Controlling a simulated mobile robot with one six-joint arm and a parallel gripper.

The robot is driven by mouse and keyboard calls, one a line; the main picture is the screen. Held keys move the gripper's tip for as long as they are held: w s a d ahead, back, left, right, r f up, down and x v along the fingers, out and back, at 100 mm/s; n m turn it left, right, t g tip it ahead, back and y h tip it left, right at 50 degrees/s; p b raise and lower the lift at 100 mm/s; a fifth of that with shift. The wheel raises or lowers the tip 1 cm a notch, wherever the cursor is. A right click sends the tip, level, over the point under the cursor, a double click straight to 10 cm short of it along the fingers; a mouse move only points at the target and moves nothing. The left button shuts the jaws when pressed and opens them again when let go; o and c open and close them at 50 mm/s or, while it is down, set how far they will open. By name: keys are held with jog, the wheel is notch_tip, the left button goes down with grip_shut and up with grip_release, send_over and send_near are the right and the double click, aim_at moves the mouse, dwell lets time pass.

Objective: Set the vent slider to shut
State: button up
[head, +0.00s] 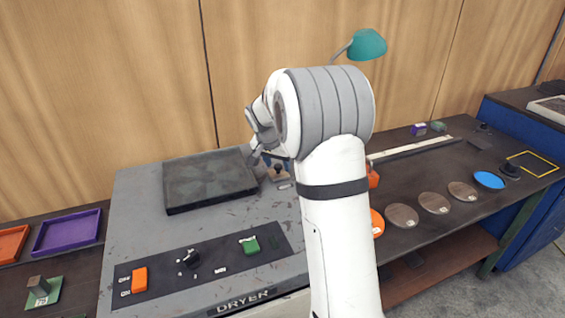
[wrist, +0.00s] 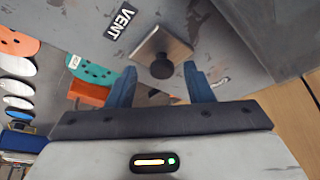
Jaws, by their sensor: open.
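The vent slider is a square metal plate (wrist: 176,42) with a round black knob (wrist: 161,69), beside a black label (wrist: 118,20) reading VENT in the wrist view. A dark slot shows just below the knob there. My gripper (wrist: 160,80) is open, with one blue finger on each side of the knob in the picture. I cannot tell whether the fingertips reach down around it or touch it. In the head view the plate (head: 279,171) shows only small beside my arm, and my gripper (head: 266,155) is mostly hidden behind the wrist.
A dark flat slab (head: 208,180) lies left of the vent. Several discs lie on the right bench. A teal lamp (head: 367,44) stands behind.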

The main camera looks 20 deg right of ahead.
jog(key=v, duration=0.7)
jog(key=shift+r+b, duration=0.2)
jog(key=shift+b, duration=0.25)
jog(key=s+a+f+n+y, duration=0.1)
jog(key=s+a+n, duration=0.1)
jog(key=s, duration=0.9)
jog(key=s+a+n+y, duration=0.1)
jog(key=s+a+n, duration=0.1)
jog(key=s, duration=0.9)
jog(key=s+a+f+n+y, duration=0.1)
jog(key=s+a+n, duration=0.2)
jog(key=s, duration=0.8)
jog(key=shift+s+f+n+g, duration=0.2)
jog(key=shift+f+n+g, duration=0.1)
jog(key=shift+n, duration=0.5)
